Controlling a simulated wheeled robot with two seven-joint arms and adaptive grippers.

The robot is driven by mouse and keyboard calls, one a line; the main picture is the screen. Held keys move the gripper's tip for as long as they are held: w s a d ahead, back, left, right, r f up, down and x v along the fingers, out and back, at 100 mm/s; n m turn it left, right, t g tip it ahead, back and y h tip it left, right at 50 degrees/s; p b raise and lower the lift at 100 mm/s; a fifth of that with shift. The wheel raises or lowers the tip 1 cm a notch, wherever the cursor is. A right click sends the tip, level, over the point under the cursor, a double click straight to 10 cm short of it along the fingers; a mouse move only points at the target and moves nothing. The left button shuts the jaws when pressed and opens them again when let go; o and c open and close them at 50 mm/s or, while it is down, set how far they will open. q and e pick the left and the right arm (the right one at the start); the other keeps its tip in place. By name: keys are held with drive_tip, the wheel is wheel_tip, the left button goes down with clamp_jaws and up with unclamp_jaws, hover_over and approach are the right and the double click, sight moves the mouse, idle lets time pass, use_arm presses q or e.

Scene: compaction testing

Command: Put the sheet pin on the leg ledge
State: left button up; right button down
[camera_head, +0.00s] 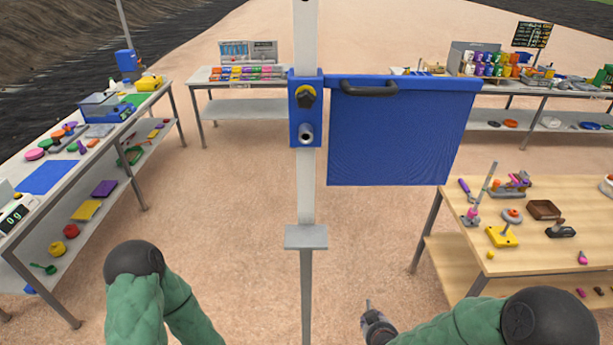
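A grey post (306,200) stands upright in front of me. A small grey ledge (306,237) sticks out low on it, and its top looks bare. Higher up, a blue bracket (306,82) with a black-and-yellow knob (306,97) and a round grey pin end (306,133) is on the post; I cannot tell whether this is the sheet pin. A blue sheet (400,135) with a dark handle hangs to its right. My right gripper (371,314) is low, right of the post and below the ledge; its fingers are too small to read. My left gripper is out of view.
A wooden table (520,265) with tools stands at the right. A long bench (100,150) with many small items runs along the left. More benches stand at the back. The sandy floor between them is clear.

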wheel_tip(320, 180, up, 20)
drive_tip(key=p, duration=1.3)
drive_tip(key=shift+w+a+p, duration=0.35)
drive_tip(key=shift+w, duration=0.05)
wheel_tip(320, 180, down, 35)
drive_tip(key=b, duration=3.5)
